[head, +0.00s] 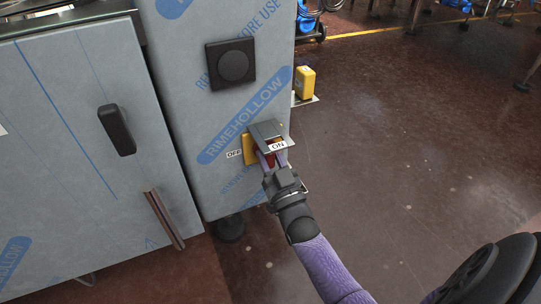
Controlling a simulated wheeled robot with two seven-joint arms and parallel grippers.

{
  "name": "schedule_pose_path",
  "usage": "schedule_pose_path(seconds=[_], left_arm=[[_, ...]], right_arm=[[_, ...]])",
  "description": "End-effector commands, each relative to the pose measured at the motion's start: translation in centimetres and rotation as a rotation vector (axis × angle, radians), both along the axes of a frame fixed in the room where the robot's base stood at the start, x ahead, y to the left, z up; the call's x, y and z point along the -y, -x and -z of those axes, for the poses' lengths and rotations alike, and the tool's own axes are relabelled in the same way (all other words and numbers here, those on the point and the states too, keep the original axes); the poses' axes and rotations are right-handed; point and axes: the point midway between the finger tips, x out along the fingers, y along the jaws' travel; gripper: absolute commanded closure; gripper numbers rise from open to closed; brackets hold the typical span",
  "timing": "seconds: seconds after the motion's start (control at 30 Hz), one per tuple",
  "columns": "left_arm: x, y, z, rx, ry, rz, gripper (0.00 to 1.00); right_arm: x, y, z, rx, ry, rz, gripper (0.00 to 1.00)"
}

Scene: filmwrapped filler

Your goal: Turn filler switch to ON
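The filler switch is a yellow box (249,148) low on the film-wrapped cabinet, with a grey cover (266,130) over its top. A white OFF label (234,154) is on its left and a white ON label (278,145) on its right. My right gripper (271,158) is at the switch from below, its fingers apart on either side of a red part (269,161) under the cover. Whether they press on the red part is unclear, and the switch position is partly hidden. My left gripper is not in view.
A black square knob (231,64) sits above the switch. A yellow box (304,82) on a small plate sticks out at the cabinet's right side. A wrapped cabinet door with a black handle (117,130) stands at left. The brown floor (400,150) at right is mostly clear.

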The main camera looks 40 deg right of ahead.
Motion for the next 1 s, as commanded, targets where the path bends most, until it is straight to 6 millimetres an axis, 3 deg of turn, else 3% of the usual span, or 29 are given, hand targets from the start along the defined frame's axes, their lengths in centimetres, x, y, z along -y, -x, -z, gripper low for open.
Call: schedule_pose_path(seconds=[0.5,0.53,0.7,1.0], left_arm=[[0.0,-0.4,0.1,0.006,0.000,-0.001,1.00],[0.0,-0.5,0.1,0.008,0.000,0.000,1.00],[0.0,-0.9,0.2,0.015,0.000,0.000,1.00],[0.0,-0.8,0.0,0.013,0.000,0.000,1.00]], right_arm=[[0.0,0.0,0.1,0.002,-0.020,-0.001,1.00],[0.0,0.0,0.1,0.002,-0.020,-0.001,0.63],[0.0,0.0,0.1,0.003,-0.019,0.000,0.29],[-0.1,0.3,0.1,0.003,-0.018,0.000,0.29]])
